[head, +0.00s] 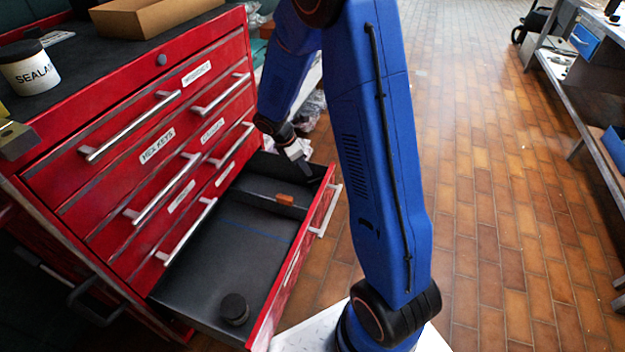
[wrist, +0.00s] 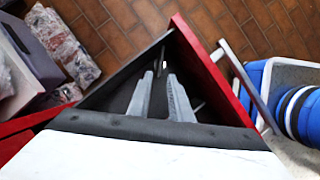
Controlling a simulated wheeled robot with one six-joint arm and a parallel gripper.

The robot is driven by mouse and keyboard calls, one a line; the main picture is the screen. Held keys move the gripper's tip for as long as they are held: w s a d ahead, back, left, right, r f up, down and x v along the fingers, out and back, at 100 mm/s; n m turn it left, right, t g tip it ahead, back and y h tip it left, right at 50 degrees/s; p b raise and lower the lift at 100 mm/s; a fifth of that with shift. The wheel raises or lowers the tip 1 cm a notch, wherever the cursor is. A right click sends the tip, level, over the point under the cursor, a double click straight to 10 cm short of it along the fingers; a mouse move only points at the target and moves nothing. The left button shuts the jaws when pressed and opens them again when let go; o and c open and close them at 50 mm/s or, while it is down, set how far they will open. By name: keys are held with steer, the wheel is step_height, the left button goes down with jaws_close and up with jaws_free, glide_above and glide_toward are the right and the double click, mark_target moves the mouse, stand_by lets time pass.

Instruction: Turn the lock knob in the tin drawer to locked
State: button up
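The red tool cabinet (head: 110,190) has one low drawer (head: 205,270) pulled out; its label is too small to read. A short black cylinder (head: 235,309) stands in the drawer's near end; I cannot tell whether it is a knob or a tin. A small orange-brown block (head: 285,199) lies farther back, near a dark divider. My gripper (head: 297,153) is over the drawer's far end. In the wrist view its two fingers (wrist: 160,76) are apart, pointing into the drawer's dark corner, with nothing seen between them. I cannot make out a lock knob in the drawer.
A sealant jar (head: 28,67) and a cardboard box (head: 150,15) stand on the cabinet top. The drawer's handle (head: 327,211) juts out to the right. Clear-wrapped items (wrist: 62,45) lie beyond the drawer. The brick floor (head: 500,190) on the right is clear up to a workbench.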

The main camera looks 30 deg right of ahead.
mark_target(313, 180)
steer(key=x, duration=0.8)
steer(key=shift+d+f, duration=0.1)
steer(key=shift+f, duration=0.1)
jaws_close()
